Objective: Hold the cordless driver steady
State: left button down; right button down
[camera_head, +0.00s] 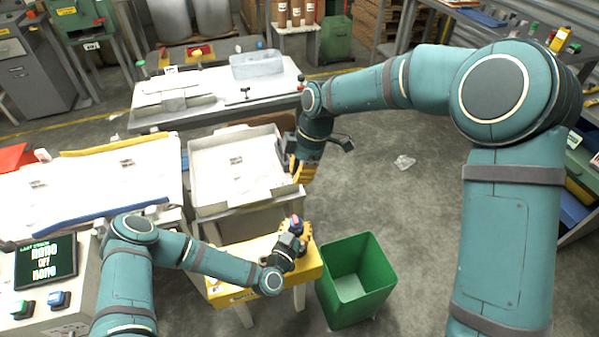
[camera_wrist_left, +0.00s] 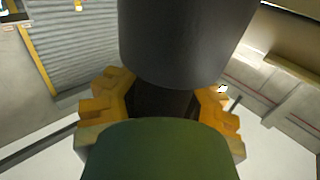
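The cordless driver shows large in the left wrist view, with a dark grey rounded body (camera_wrist_left: 188,40), a dark narrower part, and a green end (camera_wrist_left: 155,150). The orange fingers of my left gripper (camera_wrist_left: 163,103) sit on both sides of the narrow part and appear closed on it. In the head view my left gripper (camera_head: 300,238) is above the yellow bench, with a small red and blue piece (camera_head: 296,222) showing at it; most of the driver is hidden there. My right gripper (camera_head: 300,170) points down beside the white tray's right edge; its finger opening is unclear.
A yellow bench (camera_head: 235,288) lies below my left gripper, with an open green bin (camera_head: 352,290) to its right. The white tray (camera_head: 215,165) stands behind. A control box with a screen (camera_head: 46,262) is at left. Floor at centre right is mostly clear, with a crumpled clear scrap (camera_head: 404,162).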

pick_arm(q)
jog(key=shift+a+f, duration=0.15)
jog(key=shift+f, duration=0.1)
